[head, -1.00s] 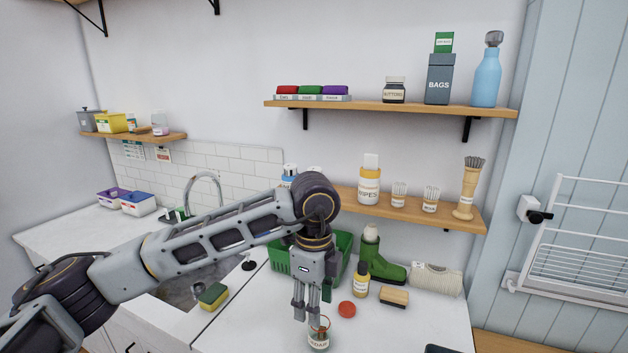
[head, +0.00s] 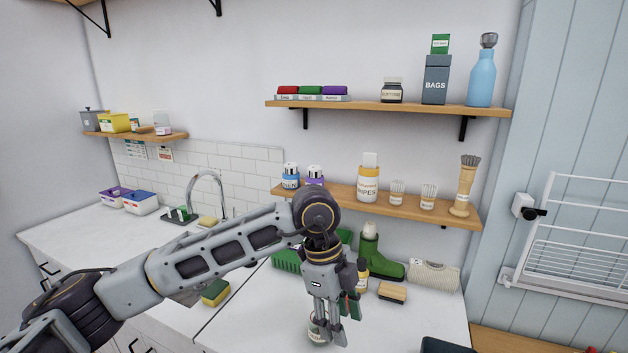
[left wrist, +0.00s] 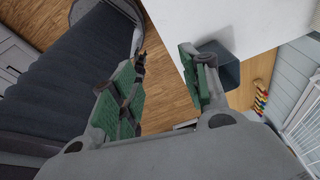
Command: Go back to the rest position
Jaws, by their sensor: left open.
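My left gripper (head: 333,322) hangs down over the front part of the counter in the head view. In the left wrist view its green-padded fingers (left wrist: 163,58) are apart, with nothing between them. My right gripper is in neither view.
A yellow-green sponge (head: 215,292) lies by the sink. Shelves (head: 400,205) hang above. A dark bin (left wrist: 228,70) stands beside the counter edge.

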